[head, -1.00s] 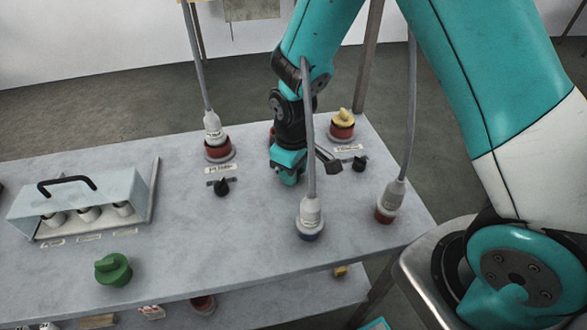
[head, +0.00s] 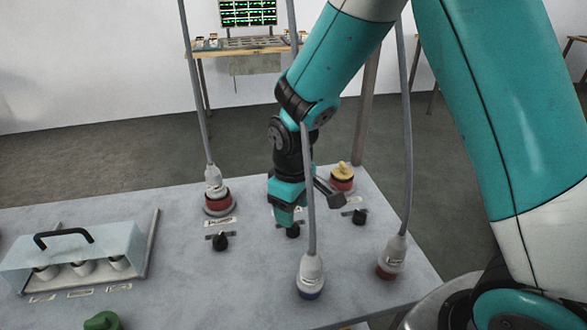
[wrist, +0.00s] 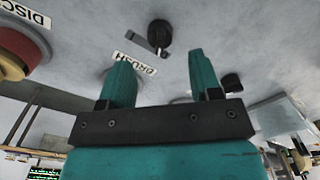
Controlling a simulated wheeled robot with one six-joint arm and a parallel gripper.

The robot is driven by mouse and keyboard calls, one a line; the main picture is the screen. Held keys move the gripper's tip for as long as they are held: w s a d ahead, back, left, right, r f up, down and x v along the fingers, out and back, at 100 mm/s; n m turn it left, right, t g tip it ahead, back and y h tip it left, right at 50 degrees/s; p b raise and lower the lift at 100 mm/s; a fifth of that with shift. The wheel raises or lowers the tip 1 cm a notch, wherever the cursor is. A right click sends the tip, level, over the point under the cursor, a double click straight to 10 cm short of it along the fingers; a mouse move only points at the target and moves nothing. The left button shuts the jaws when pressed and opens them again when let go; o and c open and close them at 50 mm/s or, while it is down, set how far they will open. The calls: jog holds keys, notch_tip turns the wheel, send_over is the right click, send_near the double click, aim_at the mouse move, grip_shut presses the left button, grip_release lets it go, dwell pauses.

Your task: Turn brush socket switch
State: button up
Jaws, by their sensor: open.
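The brush socket switch is a small black knob on a grey plate. It shows ahead of my fingers in the wrist view (wrist: 159,35), beside the "BRUSH" label (wrist: 134,62). In the head view the black knob (head: 293,231) stands on the grey bench just below my fingertips. My gripper (head: 289,218) points down over it. In the wrist view my gripper (wrist: 160,60) is open and empty, its two teal fingers apart. The knob lies beyond the gap between them, and I see no contact. The brush socket is mostly hidden behind my gripper in the head view.
Similar black knobs stand left (head: 220,241) and right (head: 359,216). A red-ringed socket with a plug (head: 217,199), a yellow-topped socket (head: 342,177) and hanging cables (head: 310,190) surround my gripper. A handled box (head: 70,258) and a green knob (head: 103,321) are at left.

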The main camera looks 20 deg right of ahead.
notch_tip(320, 180, up, 12)
dwell(0.3)
jog(key=shift+s, duration=0.1)
jog(key=s+a+r+y, duration=0.2)
jog(key=s+r, duration=0.1)
jog(key=s, duration=0.6)
jog(key=s+a+r+y, duration=0.2)
jog(key=s+r, duration=0.1)
jog(key=s, duration=0.7)
jog(key=shift+a, duration=0.25)
